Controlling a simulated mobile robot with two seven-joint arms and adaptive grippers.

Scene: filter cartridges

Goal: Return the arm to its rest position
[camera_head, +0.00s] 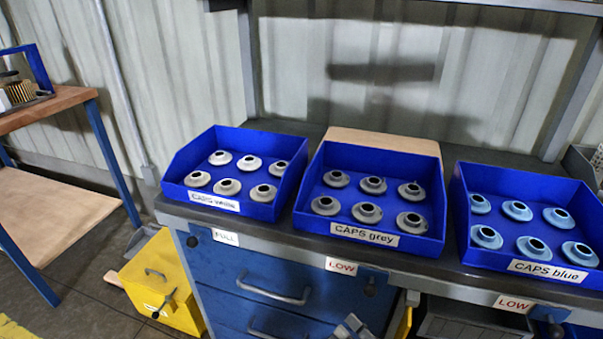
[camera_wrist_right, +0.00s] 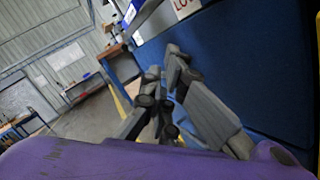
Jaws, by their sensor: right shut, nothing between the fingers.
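My right gripper (camera_head: 352,328) shows at the bottom edge of the head view, low in front of the blue drawers and below the bench top. In the right wrist view my right gripper (camera_wrist_right: 164,78) is shut and empty, its fingers close together beside a blue panel (camera_wrist_right: 255,75). Most of the right arm is out of the head view. My left gripper is not in view.
Three blue bins of caps stand on the bench: white (camera_head: 181,178), grey (camera_head: 308,222) and blue (camera_head: 463,245). A yellow box (camera_head: 150,280) sits on the floor beside the drawers (camera_head: 270,310).

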